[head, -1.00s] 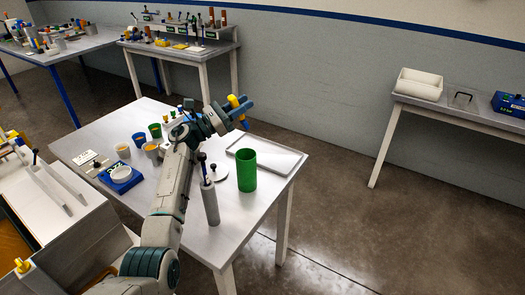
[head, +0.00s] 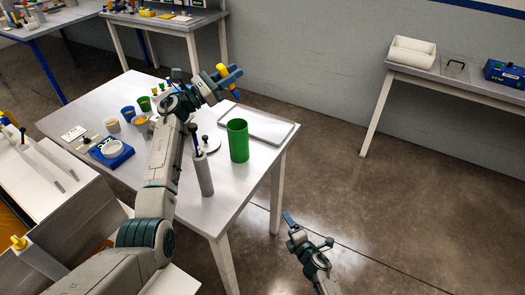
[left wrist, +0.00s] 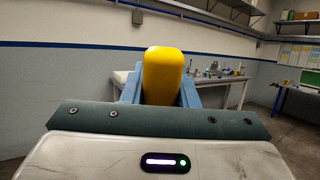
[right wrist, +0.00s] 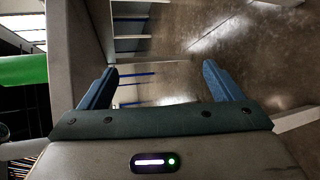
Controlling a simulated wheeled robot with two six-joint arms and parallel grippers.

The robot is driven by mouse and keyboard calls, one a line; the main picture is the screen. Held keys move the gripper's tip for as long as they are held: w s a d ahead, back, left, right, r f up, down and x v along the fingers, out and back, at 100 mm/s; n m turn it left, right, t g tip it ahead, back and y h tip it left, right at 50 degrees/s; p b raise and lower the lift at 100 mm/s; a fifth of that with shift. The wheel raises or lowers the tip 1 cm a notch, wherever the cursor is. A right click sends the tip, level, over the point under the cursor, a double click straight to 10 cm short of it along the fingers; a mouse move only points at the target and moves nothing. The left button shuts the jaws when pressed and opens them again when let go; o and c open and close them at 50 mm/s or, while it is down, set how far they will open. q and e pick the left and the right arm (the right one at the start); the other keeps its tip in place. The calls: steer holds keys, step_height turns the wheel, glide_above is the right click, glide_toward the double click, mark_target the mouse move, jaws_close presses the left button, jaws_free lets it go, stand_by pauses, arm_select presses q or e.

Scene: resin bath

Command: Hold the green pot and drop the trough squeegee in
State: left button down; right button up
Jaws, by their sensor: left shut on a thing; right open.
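The green pot (head: 238,141) stands upright and open-topped near the right edge of the white table. My left gripper (head: 228,77) is shut on a yellow part (head: 224,71), apparently the handle of the trough squeegee, and holds it above the table's far side, up and left of the pot in the head view. The yellow part fills the middle of the left wrist view (left wrist: 163,75); the rest of it is hidden. My right gripper (head: 308,231) is open and empty, off the table's right side, apart from the pot. A green surface (right wrist: 22,70) shows at the left of the right wrist view, perhaps the pot.
A shallow grey tray (head: 262,128) lies behind the pot. A grey cylinder with a dark-topped rod (head: 202,174) stands left of it. A blue scale with a white dish (head: 111,151) and several small cups are further left.

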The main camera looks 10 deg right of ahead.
steer(key=w+a+r+n+t+y, duration=0.1)
steer(key=w+a+r+n+y, duration=0.2)
steer(key=r, duration=0.4)
steer(key=w+a+r+n+t, duration=0.1)
steer(key=w+a+r+n, duration=0.1)
steer(key=w+r+n, duration=0.35)
steer(key=n+y, duration=0.2)
steer(key=n, duration=0.9)
glide_toward(243, 134)
steer(key=shift+g, duration=0.4)
steer(key=x, duration=1.1)
steer(key=shift+w+a+r, duration=0.1)
steer(key=shift+w+r, duration=0.2)
steer(key=shift+w, duration=0.1)
steer(key=c, duration=1.1)
steer(key=o, duration=1)
